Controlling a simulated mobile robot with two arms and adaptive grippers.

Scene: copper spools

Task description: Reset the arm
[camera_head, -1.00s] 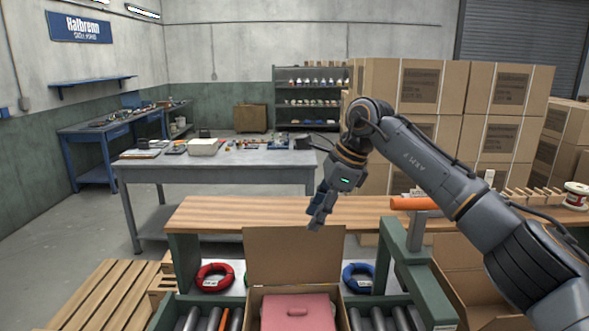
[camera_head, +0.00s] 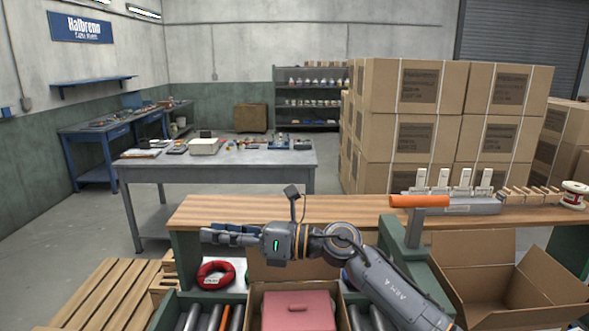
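My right arm (camera_head: 375,285) comes in from the lower right and bends to the left over the wooden bench. My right gripper (camera_head: 212,235) points left, above the bench's front edge and the red ring-shaped coil (camera_head: 215,283). Nothing is seen in its fingers, but they overlap edge-on, so I cannot tell if they are apart. My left gripper is not in view. An open cardboard box (camera_head: 258,298) with a pink case (camera_head: 298,312) in it stands below the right arm. The blue coil seen earlier is hidden behind the arm.
Another open box (camera_head: 480,285) stands at the lower right. A wooden pallet (camera_head: 90,295) lies at the left. Stacked cartons (camera_head: 410,115) stand behind.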

